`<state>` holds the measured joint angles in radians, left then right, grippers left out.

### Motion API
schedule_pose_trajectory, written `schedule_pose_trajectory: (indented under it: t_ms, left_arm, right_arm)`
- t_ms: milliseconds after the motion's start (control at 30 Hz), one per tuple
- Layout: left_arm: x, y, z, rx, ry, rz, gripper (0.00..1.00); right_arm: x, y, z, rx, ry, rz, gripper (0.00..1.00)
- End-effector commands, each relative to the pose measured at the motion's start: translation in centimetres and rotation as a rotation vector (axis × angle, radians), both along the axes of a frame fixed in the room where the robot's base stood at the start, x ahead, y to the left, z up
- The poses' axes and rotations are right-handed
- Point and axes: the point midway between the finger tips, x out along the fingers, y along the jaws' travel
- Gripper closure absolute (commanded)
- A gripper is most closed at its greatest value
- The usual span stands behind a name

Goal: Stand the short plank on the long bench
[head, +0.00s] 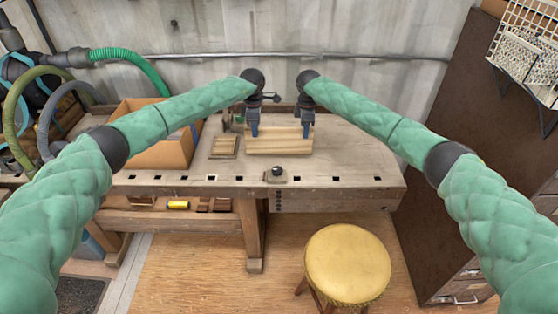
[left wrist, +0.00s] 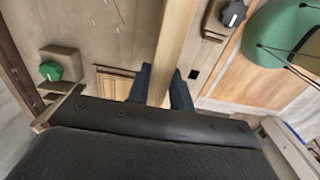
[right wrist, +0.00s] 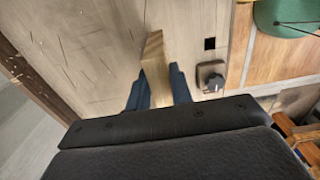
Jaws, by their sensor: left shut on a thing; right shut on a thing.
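The short plank (head: 279,141) is pale wood and lies lengthwise across the picture, with its broad face toward me, over the middle of the long bench (head: 350,160). My left gripper (head: 254,132) is shut on its left part, and the left wrist view shows the plank (left wrist: 176,40) between the blue fingers. My right gripper (head: 306,132) is shut on its right end, and the right wrist view shows that end (right wrist: 153,68) between the fingers. I cannot tell whether the plank's lower edge touches the bench top.
A cardboard box (head: 165,150) stands on the bench at the left. A small wooden frame (head: 224,147) lies left of the plank. A dark knob (head: 277,172) sits on the bench's front edge. A yellow stool (head: 347,265) stands in front. The bench right of the plank is clear.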

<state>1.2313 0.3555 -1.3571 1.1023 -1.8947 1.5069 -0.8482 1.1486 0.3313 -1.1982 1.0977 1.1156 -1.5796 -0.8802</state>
Motion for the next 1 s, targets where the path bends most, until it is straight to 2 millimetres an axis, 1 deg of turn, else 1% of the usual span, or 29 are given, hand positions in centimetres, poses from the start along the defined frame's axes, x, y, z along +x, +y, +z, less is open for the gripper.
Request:
schedule_pose_trajectory:
  t_ms: [167,367,1000]
  left_arm:
    - [0.0,-0.1,-0.2,-0.001,0.0,-0.001,1.0]
    - [-0.1,-0.2,-0.9,-0.001,0.001,-0.002,1.0]
    - [-0.1,-0.2,-3.9,-0.001,0.0,-0.001,1.0]
  right_arm:
    - [0.0,0.2,-0.2,0.001,0.0,0.002,1.0]
    - [0.0,0.2,-0.9,0.001,0.0,0.002,1.0]
    - [0.0,0.1,-3.9,0.001,0.0,0.001,1.0]
